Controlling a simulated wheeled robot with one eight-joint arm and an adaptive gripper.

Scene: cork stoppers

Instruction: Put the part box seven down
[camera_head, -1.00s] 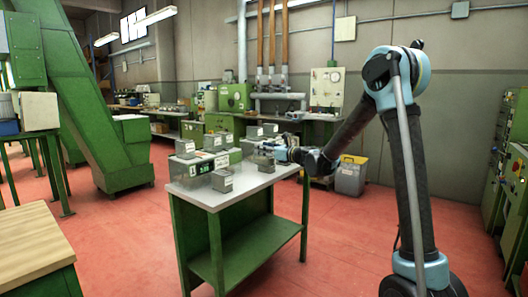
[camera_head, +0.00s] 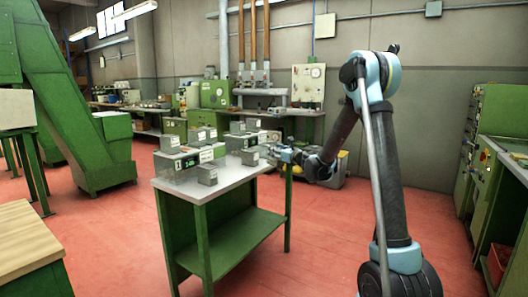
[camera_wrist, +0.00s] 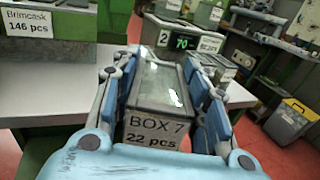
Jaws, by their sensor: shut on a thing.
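In the head view my gripper (camera_head: 279,152) is at the right edge of the grey-topped table (camera_head: 232,178). Box 7 is small there and hard to tell from the boxes behind it. Its underside is hidden, so I cannot tell whether it touches the table.
A scale with a green display (camera_wrist: 182,42) stands ahead on the table. Several others crowd the back. Bare tabletop shows at front right.

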